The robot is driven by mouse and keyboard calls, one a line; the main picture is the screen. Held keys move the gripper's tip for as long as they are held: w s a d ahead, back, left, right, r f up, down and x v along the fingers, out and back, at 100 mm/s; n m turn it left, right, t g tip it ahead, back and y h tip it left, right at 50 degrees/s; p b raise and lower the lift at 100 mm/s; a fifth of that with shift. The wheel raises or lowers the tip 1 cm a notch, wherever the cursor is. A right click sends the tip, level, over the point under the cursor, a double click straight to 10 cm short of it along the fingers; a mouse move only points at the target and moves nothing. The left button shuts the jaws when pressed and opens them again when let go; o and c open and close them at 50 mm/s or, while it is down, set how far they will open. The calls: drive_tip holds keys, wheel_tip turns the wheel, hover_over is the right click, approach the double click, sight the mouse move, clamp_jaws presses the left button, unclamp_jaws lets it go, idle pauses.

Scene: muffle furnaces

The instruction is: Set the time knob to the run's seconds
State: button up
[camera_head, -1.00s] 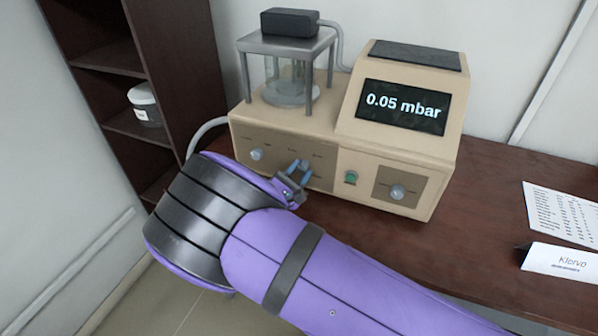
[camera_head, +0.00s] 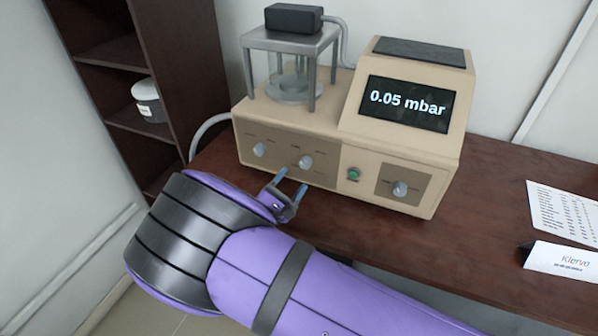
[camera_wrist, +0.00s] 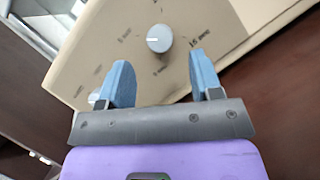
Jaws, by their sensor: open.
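A beige machine (camera_head: 275,115) stands on the table with three pale grey knobs on its front. The middle knob (camera_head: 305,162) sits on a brown panel with small marks around it, too small to read; I cannot tell from the labels which knob is for time. The left knob (camera_head: 259,150) shares that panel. The right knob (camera_head: 400,188) has its own panel. My gripper (camera_head: 291,181) is open and empty, in front of and below the middle knob, apart from it. In the wrist view one knob (camera_wrist: 159,38) shows just beyond and between the blue fingertips.
The machine's screen (camera_head: 407,104) reads 0.05 mbar. A green button (camera_head: 353,174) sits between the middle and right knobs. A glass chamber (camera_head: 290,75) stands on top. A dark shelf (camera_head: 140,130) stands left.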

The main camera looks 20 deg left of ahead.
drive_tip(key=v, duration=0.5)
drive_tip(key=shift+s+a+f, duration=0.1)
drive_tip(key=shift+s+f, duration=0.1)
drive_tip(key=shift+s, duration=0.15)
